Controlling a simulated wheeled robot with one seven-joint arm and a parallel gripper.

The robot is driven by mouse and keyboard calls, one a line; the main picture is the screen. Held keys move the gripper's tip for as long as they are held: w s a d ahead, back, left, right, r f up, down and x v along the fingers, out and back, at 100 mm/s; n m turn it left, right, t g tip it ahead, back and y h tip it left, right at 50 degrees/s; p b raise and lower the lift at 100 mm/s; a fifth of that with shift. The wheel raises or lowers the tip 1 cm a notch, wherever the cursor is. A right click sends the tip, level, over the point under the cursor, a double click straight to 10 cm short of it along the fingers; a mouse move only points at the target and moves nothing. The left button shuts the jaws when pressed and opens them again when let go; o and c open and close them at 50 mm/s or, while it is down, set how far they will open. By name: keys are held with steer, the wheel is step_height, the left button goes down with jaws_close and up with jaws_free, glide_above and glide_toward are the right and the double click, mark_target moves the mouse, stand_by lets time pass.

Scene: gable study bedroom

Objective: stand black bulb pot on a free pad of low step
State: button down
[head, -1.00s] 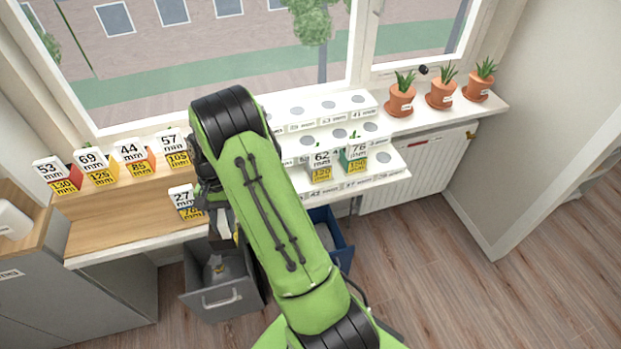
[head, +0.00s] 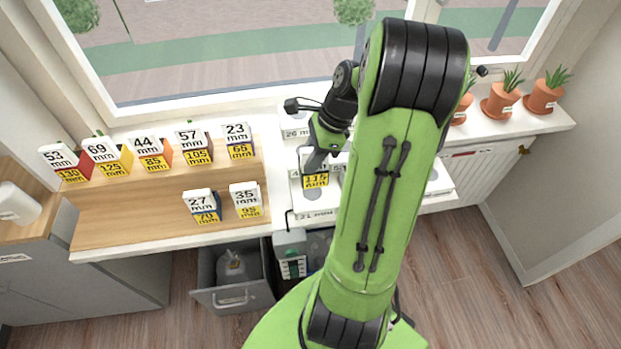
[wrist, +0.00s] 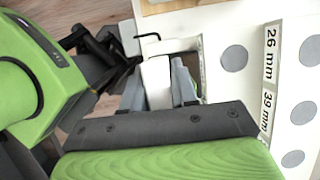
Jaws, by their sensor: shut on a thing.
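My gripper (head: 316,162) points down over the white stepped stand (head: 436,184) in the head view. It is shut on a labelled bulb pot (head: 315,181) with a yellow 115 mm tag. In the wrist view the white top of the held thing (wrist: 157,84) shows between the fingers. Its body colour is mostly hidden, so I cannot tell that it is black. A grey round pad (head: 316,208) shows on the low step below it. I cannot tell whether the pot touches the stand. Bare pads (wrist: 235,58) show to the right in the wrist view.
Several tagged pots stand on the wooden riser (head: 140,202) at left, including one tagged 57 mm (head: 192,147) and one tagged 35 mm (head: 245,203). Potted plants (head: 545,92) stand on the sill at right. My arm hides much of the stand. A grey drawer (head: 235,300) is open below.

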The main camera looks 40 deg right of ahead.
step_height(320, 180, down, 7)
steer(key=shift+w+b, duration=0.15)
steer(key=shift+b, duration=0.6)
steer(key=shift+r, duration=0.1)
steer(key=c, duration=0.9)
jaws_free()
